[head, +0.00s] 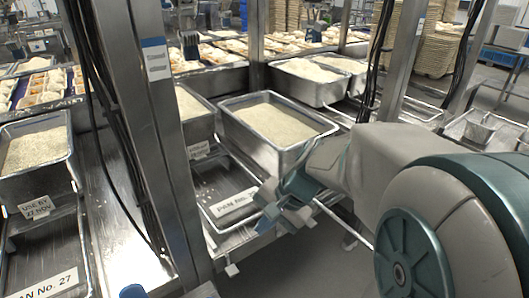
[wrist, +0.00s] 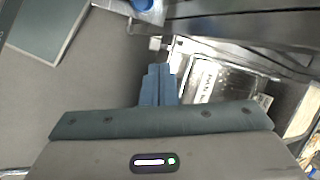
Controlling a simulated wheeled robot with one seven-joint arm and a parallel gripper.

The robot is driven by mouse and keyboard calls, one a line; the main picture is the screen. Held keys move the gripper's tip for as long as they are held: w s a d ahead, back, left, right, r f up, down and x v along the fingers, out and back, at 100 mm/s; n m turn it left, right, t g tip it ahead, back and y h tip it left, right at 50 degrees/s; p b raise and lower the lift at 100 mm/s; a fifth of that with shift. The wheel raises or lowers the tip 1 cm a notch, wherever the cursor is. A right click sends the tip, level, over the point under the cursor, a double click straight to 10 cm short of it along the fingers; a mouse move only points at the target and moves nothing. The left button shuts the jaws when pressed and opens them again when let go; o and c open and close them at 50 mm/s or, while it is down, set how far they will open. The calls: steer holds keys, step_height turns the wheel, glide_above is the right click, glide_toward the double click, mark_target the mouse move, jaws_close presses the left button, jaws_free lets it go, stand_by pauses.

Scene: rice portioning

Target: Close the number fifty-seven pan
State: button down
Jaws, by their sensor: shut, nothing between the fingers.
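A metal pan drawer (head: 205,185) sits low under the rack at centre in the head view. Its white label (head: 236,203) reads "PAN No." and the digits are hidden by my gripper, so I cannot read which number it is. The label also shows sideways in the wrist view (wrist: 207,80), too blurred for the number. My gripper (head: 267,200) is at the right of this label, in front of the drawer; whether it touches is unclear. Its blue fingers (wrist: 158,86) are shut together with nothing between them, left of the label in the wrist view.
A deep pan of rice (head: 318,142) stands above and behind my gripper. Another label, "PAN No. 27" (head: 48,284), is at lower left, below a rice pan marked "USE BY 27 NOV" (head: 38,207). An upright metal post (head: 152,120) stands left of the drawer. Grey floor is open at lower centre.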

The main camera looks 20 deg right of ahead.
steer(key=w+d+f+m+t+y+b, duration=0.2)
steer(key=w+d+f+m+y, duration=0.15)
steer(key=w+m, duration=0.3)
steer(key=m+t+h+b, duration=0.3)
steer(key=m+t+b, duration=0.3)
steer(key=m+t, duration=0.7)
glide_toward(286, 166)
steer(key=w+m+g, duration=0.1)
steer(key=w+a+m+g, duration=0.1)
steer(key=w, duration=0.1)
steer(key=w+m+g, duration=0.1)
steer(key=w, duration=0.1)
steer(key=shift+w+a+r, duration=0.15)
steer(key=shift+a+r, duration=0.1)
steer(key=shift+r, duration=0.15)
steer(key=shift+w+a, duration=0.15)
steer(key=shift+w, duration=0.35)
